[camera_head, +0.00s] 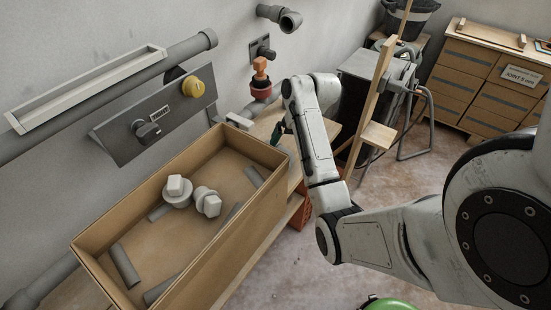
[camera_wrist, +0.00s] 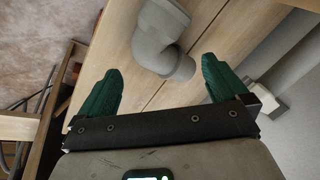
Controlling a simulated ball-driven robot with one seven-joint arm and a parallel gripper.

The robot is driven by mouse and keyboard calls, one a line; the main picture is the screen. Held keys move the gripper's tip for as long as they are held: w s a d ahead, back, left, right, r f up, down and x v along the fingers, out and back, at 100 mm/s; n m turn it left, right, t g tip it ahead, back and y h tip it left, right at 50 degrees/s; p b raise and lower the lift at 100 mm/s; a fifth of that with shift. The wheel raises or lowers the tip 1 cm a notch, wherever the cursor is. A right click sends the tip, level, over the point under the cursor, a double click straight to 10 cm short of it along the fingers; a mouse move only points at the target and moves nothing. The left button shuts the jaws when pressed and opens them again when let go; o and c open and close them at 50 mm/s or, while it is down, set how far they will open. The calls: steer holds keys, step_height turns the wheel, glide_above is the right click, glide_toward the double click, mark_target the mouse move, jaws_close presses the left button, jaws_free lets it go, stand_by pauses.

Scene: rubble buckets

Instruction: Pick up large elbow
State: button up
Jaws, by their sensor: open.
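The large elbow is a grey curved pipe fitting (camera_wrist: 158,40) lying on a wooden board surface in the wrist view. My gripper (camera_wrist: 160,80) is open, with a green finger on each side of the picture. The elbow's near end lies between the fingertips, closer to the right one, and I see no clear contact. Its far end runs to the top edge of the picture. In the head view my gripper (camera_head: 277,132) is at the wooden bench beyond the box, mostly hidden by my arm; the elbow on the bench is hidden there.
A cardboard box (camera_head: 240,257) holds grey pipe pieces and plugs (camera_head: 177,190). A wall panel (camera_head: 160,117) with a yellow knob and an orange-red valve (camera_head: 261,80) are behind. A wooden post (camera_head: 376,85) stands right of the bench. Another pipe elbow (camera_head: 289,20) is fixed on the wall.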

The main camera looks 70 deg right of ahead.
mark_target(285, 152)
steer(key=shift+x, duration=3.15)
steer(key=shift+s+d, duration=0.1)
steer(key=c, duration=1.1)
